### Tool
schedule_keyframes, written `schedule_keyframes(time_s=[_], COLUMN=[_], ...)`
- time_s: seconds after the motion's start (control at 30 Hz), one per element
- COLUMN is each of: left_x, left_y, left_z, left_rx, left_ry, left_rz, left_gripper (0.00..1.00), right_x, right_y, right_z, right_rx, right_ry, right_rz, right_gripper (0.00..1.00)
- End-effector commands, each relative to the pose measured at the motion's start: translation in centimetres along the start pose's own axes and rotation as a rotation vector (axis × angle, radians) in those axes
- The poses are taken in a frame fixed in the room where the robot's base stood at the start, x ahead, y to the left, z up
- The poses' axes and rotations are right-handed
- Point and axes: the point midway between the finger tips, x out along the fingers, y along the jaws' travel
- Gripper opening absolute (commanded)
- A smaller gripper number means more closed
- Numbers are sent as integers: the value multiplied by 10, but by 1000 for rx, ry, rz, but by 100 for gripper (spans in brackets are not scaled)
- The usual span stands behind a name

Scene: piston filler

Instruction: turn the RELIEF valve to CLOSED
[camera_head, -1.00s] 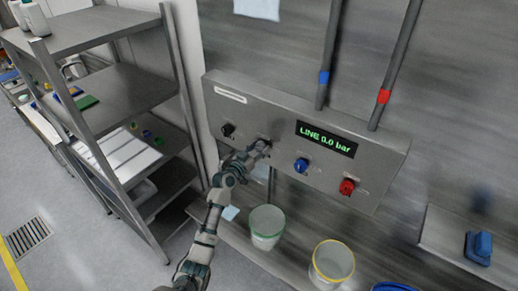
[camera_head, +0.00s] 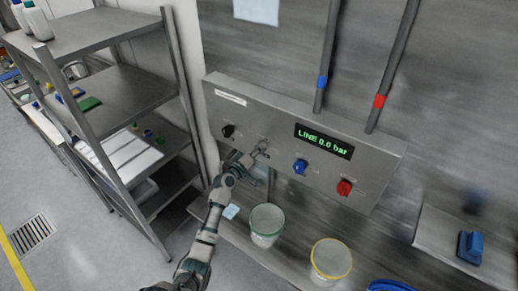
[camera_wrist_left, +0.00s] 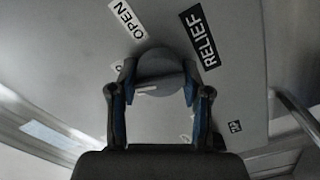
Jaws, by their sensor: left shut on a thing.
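The RELIEF valve knob (camera_wrist_left: 158,72) is a round grey knob on the panel. In the left wrist view it sits between the fingers of my left gripper (camera_wrist_left: 156,88), which is shut on it. A black RELIEF label (camera_wrist_left: 199,37) and a white OPEN label (camera_wrist_left: 127,20) are beside it; other markings are partly hidden by the fingers. In the head view my left gripper (camera_head: 258,153) is at the panel (camera_head: 225,112), between the black knob (camera_head: 228,131) and the blue knob (camera_head: 300,167), and hides most of the RELIEF knob. My right gripper is not in view.
A red knob (camera_head: 344,187) and a display (camera_head: 324,141) reading "LINE 0.0 bar" are on the panel. Below stand a green-rimmed bucket (camera_head: 266,225) and a yellow-rimmed bucket (camera_head: 331,262). A metal shelf rack (camera_head: 125,85) stands at the left.

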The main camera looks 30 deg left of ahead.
Motion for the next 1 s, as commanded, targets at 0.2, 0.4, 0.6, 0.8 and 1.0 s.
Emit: schedule_keyframes(time_s=[0.2, 0.4, 0.6, 0.8, 1.0], left_x=[0, 0, 0, 0, 0], left_y=[1, 0, 0, -1, -1], left_z=[-5, -5, -4, -4, -4], left_rx=[-158, -259, -313, -332, -332], left_ry=[10, 10, 10, 10, 10], left_rz=[2, 2, 2, 2, 2], left_gripper=[13, 13, 13, 13, 13], right_x=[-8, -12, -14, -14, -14], right_y=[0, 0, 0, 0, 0], right_z=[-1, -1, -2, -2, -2], right_rx=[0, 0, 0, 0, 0], right_ry=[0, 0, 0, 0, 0], right_rz=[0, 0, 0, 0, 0], right_gripper=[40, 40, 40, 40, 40])
